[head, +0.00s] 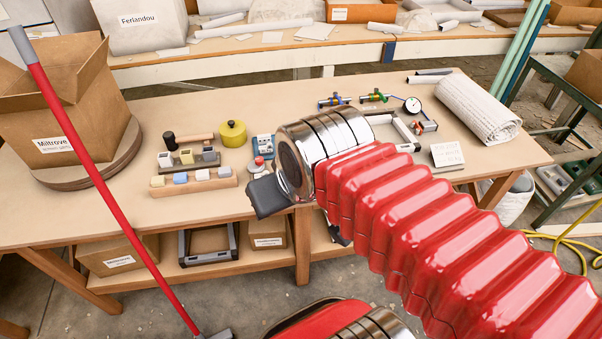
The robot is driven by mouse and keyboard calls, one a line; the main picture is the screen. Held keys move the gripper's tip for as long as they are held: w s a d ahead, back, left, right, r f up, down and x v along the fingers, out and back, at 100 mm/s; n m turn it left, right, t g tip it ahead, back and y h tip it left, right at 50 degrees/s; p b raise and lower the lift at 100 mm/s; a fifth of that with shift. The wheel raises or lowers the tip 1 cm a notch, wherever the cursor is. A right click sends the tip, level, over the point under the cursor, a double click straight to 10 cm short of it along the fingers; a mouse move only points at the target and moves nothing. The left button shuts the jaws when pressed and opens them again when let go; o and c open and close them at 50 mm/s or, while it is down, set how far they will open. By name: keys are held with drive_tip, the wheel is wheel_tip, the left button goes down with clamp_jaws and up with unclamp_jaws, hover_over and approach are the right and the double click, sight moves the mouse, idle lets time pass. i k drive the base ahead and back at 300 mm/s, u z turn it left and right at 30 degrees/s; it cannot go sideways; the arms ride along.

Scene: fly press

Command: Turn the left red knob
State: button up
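A small red knob-like part (259,160) sits on a pale base on the workbench, just above and left of my arm's end. I cannot tell whether a second red knob stands near it, as my arm covers the bench to the right. My gripper (268,197) shows as a dark grey piece beyond the silver wrist, over the bench's front edge. It is apart from the red part in the picture. The rest of the gripper is hidden behind the wrist, so its opening and anything in it do not show.
On the bench (60,215) are a yellow pot (232,133), a wooden block rack (194,183), a blue-white device (263,146), a gauge (412,105) and a white roll (478,108). A red pole (100,185) crosses in front at left. Cardboard boxes stand at left.

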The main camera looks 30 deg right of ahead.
sight(257, 166)
drive_tip(key=z, duration=1.6)
drive_tip(key=k, duration=0.65)
drive_tip(key=u, duration=0.9)
drive_tip(key=i, duration=0.95)
drive_tip(key=z, duration=0.05)
